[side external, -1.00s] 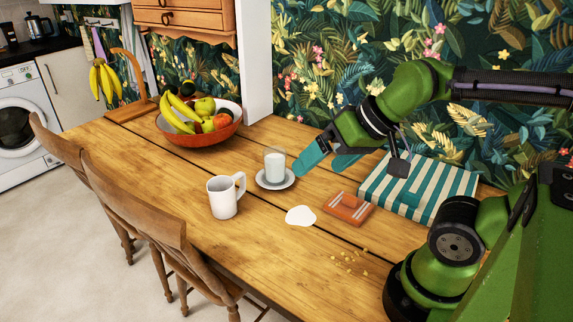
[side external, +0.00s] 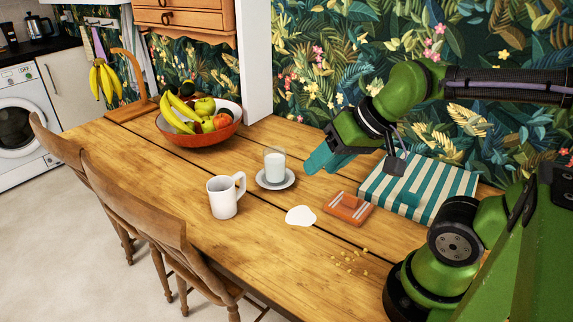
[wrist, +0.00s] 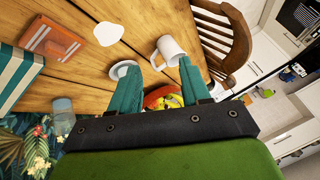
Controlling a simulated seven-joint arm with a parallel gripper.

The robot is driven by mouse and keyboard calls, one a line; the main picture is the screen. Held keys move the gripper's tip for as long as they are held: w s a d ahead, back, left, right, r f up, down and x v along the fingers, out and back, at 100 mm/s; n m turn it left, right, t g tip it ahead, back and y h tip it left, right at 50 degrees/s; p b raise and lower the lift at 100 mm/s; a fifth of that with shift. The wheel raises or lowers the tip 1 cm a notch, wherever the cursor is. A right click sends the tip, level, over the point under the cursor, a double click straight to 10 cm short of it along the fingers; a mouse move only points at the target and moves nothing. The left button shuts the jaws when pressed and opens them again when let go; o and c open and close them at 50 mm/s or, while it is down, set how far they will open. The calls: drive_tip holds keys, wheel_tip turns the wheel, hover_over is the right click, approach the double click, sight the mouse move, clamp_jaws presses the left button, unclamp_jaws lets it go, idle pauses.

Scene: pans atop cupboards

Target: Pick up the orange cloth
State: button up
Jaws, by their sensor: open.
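The orange cloth (side external: 348,208) lies folded flat on the wooden table, with pale stripes on it. It is between the white spill and the striped cloth. In the wrist view the orange cloth (wrist: 52,40) is at the upper left, clear of the fingers. My gripper (side external: 312,166) has teal fingers and is above the table, up and to the left of the orange cloth in the side view, not touching it. In the wrist view my gripper (wrist: 160,68) shows two fingers spread apart with nothing held between them.
A green-and-white striped cloth (side external: 420,188) lies beside the orange cloth. Crumbs (side external: 350,262) lie in front. A fruit bowl (side external: 200,137) stands farther back.

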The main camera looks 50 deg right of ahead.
drive_tip(key=w+d+f+g+h, duration=0.1)
drive_tip(key=w+d+f+g, duration=0.2)
drive_tip(key=d, duration=0.7)
drive_tip(key=n+g, duration=0.4)
hover_over(350, 196)
drive_tip(key=shift+h, duration=0.3)
drive_tip(key=f, duration=1.3)
drive_tip(key=shift+d, duration=0.25)
drive_tip(key=shift+a+f, duration=0.15)
drive_tip(key=shift+f, duration=2.55)
drive_tip(key=shift+c, duration=0.2)
clamp_jaws()
